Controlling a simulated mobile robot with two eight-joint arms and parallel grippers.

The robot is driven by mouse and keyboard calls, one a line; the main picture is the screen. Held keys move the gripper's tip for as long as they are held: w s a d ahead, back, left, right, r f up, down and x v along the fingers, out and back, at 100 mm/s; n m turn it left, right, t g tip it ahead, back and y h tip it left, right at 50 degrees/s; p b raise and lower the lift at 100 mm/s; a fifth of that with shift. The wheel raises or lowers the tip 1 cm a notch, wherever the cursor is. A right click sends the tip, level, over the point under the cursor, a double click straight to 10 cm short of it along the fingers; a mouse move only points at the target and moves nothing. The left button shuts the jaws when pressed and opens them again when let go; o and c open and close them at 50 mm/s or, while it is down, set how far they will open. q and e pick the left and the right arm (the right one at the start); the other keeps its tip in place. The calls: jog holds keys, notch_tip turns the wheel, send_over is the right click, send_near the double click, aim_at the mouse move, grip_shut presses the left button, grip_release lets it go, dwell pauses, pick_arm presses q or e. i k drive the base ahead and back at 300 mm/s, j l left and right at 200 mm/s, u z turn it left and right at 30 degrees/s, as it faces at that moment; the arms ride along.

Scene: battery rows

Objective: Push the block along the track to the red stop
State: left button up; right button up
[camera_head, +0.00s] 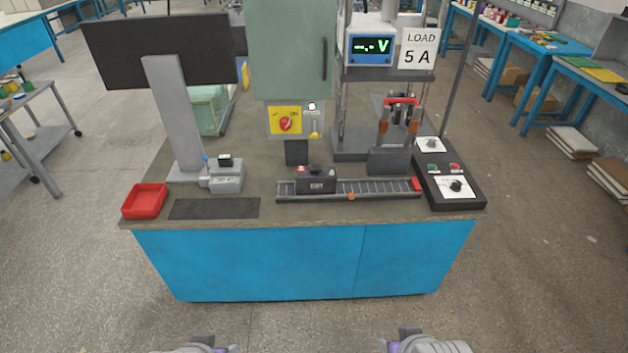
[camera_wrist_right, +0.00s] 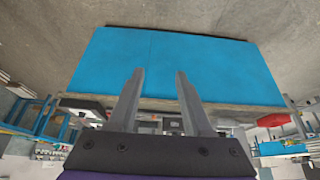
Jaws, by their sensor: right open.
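The dark block (camera_head: 316,180) sits upright on the left part of the grey roller track (camera_head: 375,190). The red stop (camera_head: 416,184) is at the track's right end, with a stretch of bare rollers between it and the block. My right gripper (camera_wrist_right: 159,75) is open and empty in the right wrist view, its two fingers apart in front of the blue bench panel. In the head view only parts of my two arms show at the bottom edge, well short of the bench. The fingers of my left gripper are out of the frame.
The bench (camera_head: 300,255) has a blue front. A red tray (camera_head: 145,201), a dark mat (camera_head: 214,208) and a small grey device (camera_head: 224,178) lie left of the track. A control box (camera_head: 455,187) stands right of it. A green cabinet (camera_head: 290,55) rises behind.

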aim_at(315, 179)
jog(key=i+j+u, duration=0.15)
jog(key=i+j, duration=0.15)
jog(key=i, duration=0.2)
jog(key=i+j+u, duration=0.15)
jog(key=i, duration=0.35)
jog(key=i+j+u, duration=0.15)
jog(key=i, duration=0.35)
